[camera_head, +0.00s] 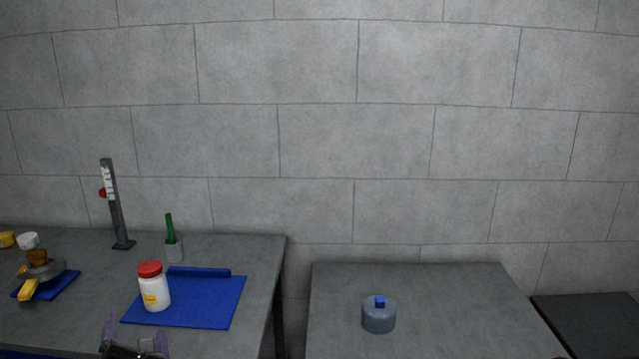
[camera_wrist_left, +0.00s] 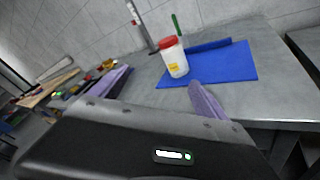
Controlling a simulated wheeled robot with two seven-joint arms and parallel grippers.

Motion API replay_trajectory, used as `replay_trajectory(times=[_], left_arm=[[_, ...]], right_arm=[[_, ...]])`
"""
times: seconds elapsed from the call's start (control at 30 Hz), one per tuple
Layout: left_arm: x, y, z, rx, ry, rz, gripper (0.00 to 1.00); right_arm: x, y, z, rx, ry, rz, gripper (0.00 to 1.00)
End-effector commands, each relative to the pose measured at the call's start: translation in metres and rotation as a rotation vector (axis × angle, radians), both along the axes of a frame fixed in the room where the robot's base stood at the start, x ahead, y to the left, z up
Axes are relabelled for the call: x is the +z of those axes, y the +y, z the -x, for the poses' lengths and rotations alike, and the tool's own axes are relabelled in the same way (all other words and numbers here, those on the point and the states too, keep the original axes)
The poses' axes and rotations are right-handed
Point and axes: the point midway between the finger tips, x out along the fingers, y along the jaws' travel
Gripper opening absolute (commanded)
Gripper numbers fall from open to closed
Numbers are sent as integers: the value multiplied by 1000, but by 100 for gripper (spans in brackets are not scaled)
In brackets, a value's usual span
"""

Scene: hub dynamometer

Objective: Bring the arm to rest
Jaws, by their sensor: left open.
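My left gripper (camera_head: 134,338) is at the bottom left of the head view, in front of the left table. Its fingers are apart with nothing between them, and both fingers also show in the left wrist view (camera_wrist_left: 156,92). A white jar with a red lid (camera_head: 153,288) stands upright on a blue mat (camera_head: 212,302), beyond the gripper and apart from it. The jar also shows in the left wrist view (camera_wrist_left: 174,58), past the fingers. My right gripper is in neither view.
The left table (camera_head: 90,266) also holds a dark upright post (camera_head: 116,212), a cup with a green item (camera_head: 173,246) and a disc-shaped device with a yellow handle (camera_head: 40,268). The right table (camera_head: 440,300) bears a blue-grey cylinder (camera_head: 378,316). A gap separates the tables.

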Motion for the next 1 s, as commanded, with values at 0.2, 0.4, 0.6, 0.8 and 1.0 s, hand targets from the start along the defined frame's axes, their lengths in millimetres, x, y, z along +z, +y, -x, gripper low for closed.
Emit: replay_trajectory(times=[0.2, 0.4, 0.6, 0.8, 1.0], left_arm=[[-69, -43, -3, -259, 401, -401, 86], [-189, -133, 28, -817, 797, -935, 86], [-297, -228, 114, -1488, 879, -1371, 86], [-362, -296, 220, -1993, 762, -1489, 86], [-386, -323, 276, -2158, 733, -1426, 86]], right_arm=[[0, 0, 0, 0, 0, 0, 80], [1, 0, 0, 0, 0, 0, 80], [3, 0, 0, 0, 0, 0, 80], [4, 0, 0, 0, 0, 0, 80], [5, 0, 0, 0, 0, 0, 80]])
